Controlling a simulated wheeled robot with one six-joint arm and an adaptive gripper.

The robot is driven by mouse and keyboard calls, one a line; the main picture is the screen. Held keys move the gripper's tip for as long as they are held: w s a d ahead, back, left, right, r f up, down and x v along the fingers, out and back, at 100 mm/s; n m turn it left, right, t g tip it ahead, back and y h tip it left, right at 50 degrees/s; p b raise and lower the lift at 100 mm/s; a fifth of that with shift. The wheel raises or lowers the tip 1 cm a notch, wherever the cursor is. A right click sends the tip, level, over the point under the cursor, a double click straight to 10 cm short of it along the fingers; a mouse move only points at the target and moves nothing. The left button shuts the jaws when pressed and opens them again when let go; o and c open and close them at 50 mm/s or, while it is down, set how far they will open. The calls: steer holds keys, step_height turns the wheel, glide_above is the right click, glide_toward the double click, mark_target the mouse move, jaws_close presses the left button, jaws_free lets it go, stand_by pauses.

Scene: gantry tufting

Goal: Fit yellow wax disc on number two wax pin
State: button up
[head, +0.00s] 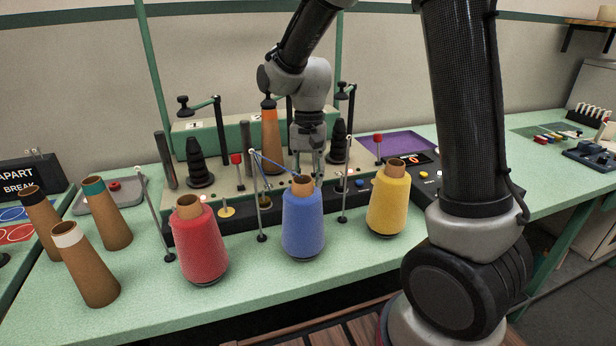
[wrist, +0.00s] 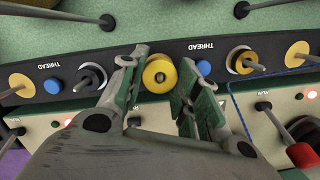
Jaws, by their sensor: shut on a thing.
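The yellow wax disc (wrist: 160,74) is between my fingertips in the wrist view, with a darker round centre. My gripper (wrist: 157,82) is shut on it, above the machine's dark front strip. In the head view my gripper (head: 308,174) is behind the blue thread cone, which hides the fingertips and the disc. Two short posts with dark and metallic collars, one to the left (wrist: 91,78) and one to the right (wrist: 240,61), stand on the strip in the wrist view. I cannot tell which is the number two wax pin, or whether the held disc touches any pin.
Red (head: 201,245), blue (head: 302,225) and yellow (head: 388,200) thread cones stand before the machine. Thin upright rods (head: 345,180) rise between them. Blue buttons (wrist: 203,67) and another yellow disc (wrist: 298,53) are on the strip. Bare brown cones (head: 88,265) stand at left.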

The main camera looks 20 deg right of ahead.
steer(key=shift+f, duration=0.8)
stand_by(0.9)
steer(key=o, duration=0.8)
steer(key=shift+o, duration=0.2)
step_height(320, 180, up, 11)
steer(key=w, duration=0.2)
steer(key=s+d+r+n+t, duration=0.1)
steer(key=s+d+r+t, duration=0.1)
steer(key=s+d+r, duration=0.35)
steer(key=s+d+n+t, duration=0.1)
steer(key=s+d, duration=0.3)
steer(key=s, duration=0.4)
steer(key=s+d+n+t, duration=0.2)
steer(key=s+d, duration=0.3)
steer(key=s, duration=0.2)
steer(key=shift+s+d+t+h, duration=0.15)
steer(key=shift+s+t+h, duration=0.2)
steer(key=shift+t+h, duration=0.05)
